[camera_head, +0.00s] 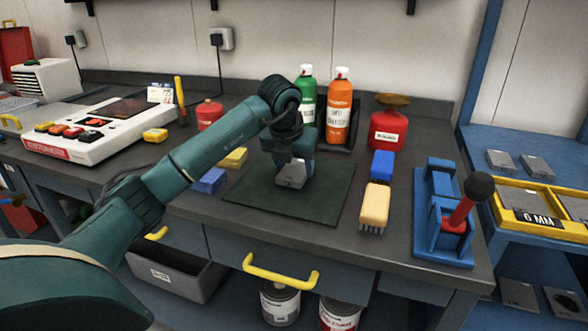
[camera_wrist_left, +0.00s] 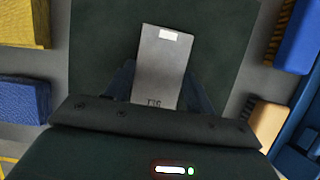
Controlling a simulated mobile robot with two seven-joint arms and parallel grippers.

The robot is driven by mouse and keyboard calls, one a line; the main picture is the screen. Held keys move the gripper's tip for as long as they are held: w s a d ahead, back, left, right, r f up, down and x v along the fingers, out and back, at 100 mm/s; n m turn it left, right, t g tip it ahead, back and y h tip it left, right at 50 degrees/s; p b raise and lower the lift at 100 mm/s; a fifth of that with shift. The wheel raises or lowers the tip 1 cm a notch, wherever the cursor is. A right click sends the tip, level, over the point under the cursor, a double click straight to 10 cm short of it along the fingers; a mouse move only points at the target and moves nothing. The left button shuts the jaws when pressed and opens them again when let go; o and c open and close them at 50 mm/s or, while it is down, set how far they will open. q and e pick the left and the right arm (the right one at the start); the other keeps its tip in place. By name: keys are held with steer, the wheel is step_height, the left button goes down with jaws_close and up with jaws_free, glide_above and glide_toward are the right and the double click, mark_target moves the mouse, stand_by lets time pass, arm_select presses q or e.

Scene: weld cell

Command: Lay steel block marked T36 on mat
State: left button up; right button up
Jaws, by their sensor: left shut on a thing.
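The grey steel block (camera_head: 291,176) is between the fingers of my left gripper (camera_head: 294,163), over the middle of the dark green mat (camera_head: 245,198). In the left wrist view the block (camera_wrist_left: 164,60) lies along the line of the gripper, with a white label at its far end. A small dark marking near the fingers is too blurred to read surely. The mat (camera_wrist_left: 98,45) spreads below it. I cannot tell whether the block touches the mat. My right gripper is in neither view.
Blue and yellow blocks (camera_head: 209,181) lie left of the mat. Green and orange bottles (camera_head: 339,110) and a red canister (camera_head: 387,130) stand behind. The mat around the block is clear.

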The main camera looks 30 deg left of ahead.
arm_select(q)
steer(key=shift+f, duration=0.4)
steer(key=o, duration=1.6)
steer(key=shift+f, duration=0.1)
steer(key=shift+c, duration=0.2)
